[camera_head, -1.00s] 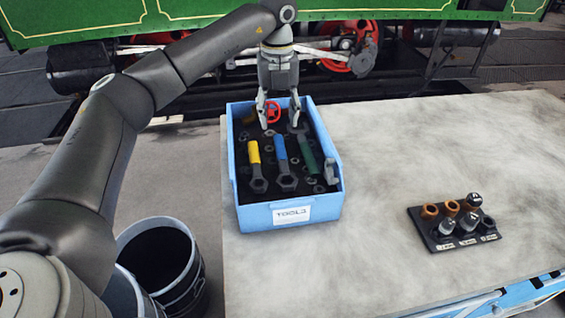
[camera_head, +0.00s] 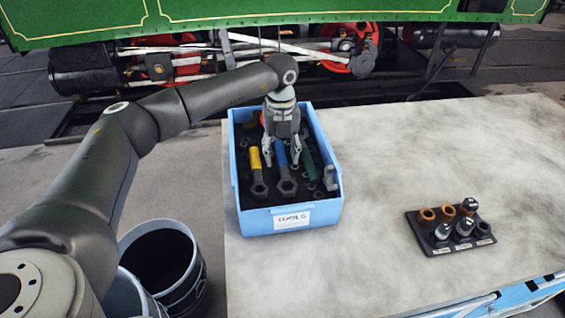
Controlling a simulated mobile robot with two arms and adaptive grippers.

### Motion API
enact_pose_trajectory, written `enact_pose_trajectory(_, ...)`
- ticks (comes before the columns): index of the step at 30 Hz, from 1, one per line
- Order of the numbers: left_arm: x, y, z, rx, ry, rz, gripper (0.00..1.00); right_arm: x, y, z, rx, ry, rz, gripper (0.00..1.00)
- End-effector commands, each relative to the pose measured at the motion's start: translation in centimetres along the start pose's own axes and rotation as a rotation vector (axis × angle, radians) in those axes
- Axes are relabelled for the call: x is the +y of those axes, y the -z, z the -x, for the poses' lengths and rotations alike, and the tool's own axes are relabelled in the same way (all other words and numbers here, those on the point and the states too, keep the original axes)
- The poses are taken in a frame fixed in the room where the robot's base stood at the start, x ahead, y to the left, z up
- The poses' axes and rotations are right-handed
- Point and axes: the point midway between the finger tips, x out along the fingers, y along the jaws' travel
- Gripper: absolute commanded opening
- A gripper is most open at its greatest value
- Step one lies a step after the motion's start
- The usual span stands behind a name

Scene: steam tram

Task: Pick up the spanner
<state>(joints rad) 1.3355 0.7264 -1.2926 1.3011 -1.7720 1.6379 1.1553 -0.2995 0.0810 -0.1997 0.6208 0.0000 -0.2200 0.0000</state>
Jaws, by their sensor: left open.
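Several spanners lie in the blue tool box (camera_head: 288,218) on the workbench. One has a yellow handle (camera_head: 256,160), one a blue handle (camera_head: 281,155) and one a green handle (camera_head: 309,164); their dark hexagonal ends point toward the front of the box. My left gripper (camera_head: 282,161) is open and points down into the box, its fingers on either side of the blue-handled spanner. I cannot tell whether they touch it. The gripper and wrist hide part of the back of the box. My right gripper is not in view.
A dark tray (camera_head: 450,247) with several orange and metal sockets stands on the right of the bench. A grey metal piece (camera_head: 330,177) sits at the box's right wall. Dark buckets (camera_head: 160,258) stand left of the bench (camera_head: 420,150). The green tram (camera_head: 330,10) is behind.

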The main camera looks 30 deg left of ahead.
Motion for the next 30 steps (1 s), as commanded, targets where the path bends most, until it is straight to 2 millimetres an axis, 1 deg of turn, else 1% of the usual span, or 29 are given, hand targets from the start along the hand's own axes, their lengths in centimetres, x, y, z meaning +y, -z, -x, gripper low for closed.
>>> enact_pose_trajectory(1, 0.0, 0.0, 0.0, 0.000, 0.000, 0.000, 0.49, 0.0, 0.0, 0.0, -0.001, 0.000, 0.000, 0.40)
enact_pose_trajectory(2, 0.0, 0.0, 0.0, 0.000, 0.000, 0.000, 0.45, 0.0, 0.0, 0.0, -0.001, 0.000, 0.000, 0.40)
enact_pose_trajectory(12, 0.0, 0.0, 0.1, 0.000, 0.000, -0.001, 0.02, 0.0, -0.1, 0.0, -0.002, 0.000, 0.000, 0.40)
enact_pose_trajectory(13, 0.0, 0.0, 0.1, 0.000, 0.000, -0.001, 0.00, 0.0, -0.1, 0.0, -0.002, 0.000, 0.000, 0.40)
enact_pose_trajectory(23, -0.1, 0.0, 0.3, -0.001, 0.001, -0.001, 0.00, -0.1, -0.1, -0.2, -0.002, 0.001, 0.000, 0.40)
enact_pose_trajectory(26, -0.1, -0.1, 0.9, -0.003, 0.003, -0.001, 0.00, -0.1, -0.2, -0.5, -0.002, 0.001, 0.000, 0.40)
enact_pose_trajectory(29, -0.1, -0.1, 2.0, -0.004, 0.003, -0.001, 0.00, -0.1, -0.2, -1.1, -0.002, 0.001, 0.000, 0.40)
enact_pose_trajectory(30, -0.1, -0.1, 2.7, -0.005, 0.004, -0.001, 0.00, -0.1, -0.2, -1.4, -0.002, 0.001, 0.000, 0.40)
